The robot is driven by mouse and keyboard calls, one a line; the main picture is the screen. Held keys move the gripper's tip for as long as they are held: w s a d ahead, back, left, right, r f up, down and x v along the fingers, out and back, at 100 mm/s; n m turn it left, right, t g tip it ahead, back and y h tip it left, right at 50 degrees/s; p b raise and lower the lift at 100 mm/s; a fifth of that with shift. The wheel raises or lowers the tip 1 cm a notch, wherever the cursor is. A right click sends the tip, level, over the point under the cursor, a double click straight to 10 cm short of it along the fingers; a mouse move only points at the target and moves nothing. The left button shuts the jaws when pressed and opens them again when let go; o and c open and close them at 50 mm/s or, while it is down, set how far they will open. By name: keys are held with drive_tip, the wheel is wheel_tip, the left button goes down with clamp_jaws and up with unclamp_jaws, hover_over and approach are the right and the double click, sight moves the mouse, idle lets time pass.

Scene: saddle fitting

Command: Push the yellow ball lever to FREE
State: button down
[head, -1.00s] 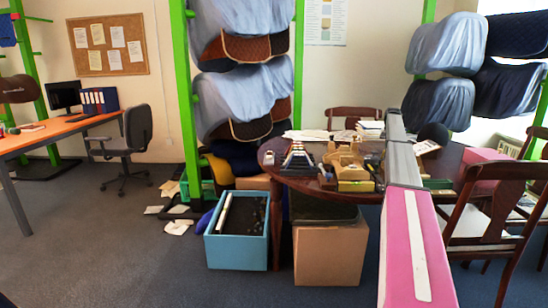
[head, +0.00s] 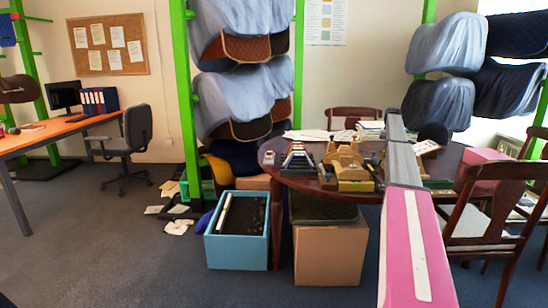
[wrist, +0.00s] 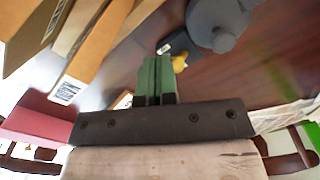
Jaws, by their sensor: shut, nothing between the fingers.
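In the wrist view, my gripper (wrist: 155,82) has its green fingers together, with nothing between them. A small yellow rounded piece (wrist: 180,62) shows just beyond and to the right of the fingertips, beside a dark base. It may be the ball of the lever; contact with my fingers cannot be told. No FREE marking is legible. In the head view, a tan and yellow fixture (head: 348,166) stands on the dark round table (head: 310,184). The lever cannot be picked out there, and my grey and pink arm covers part of the table.
A grey rounded object (wrist: 218,25) stands close beyond the fingers in the wrist view. Cardboard-coloured pieces (wrist: 95,45) lie at upper left. In the head view, a stepped block (head: 297,158) and papers share the table. Chairs (head: 485,215) stand at right.

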drive_tip(key=shift+f, duration=0.85)
idle(0.5)
drive_tip(key=shift+r, duration=0.25)
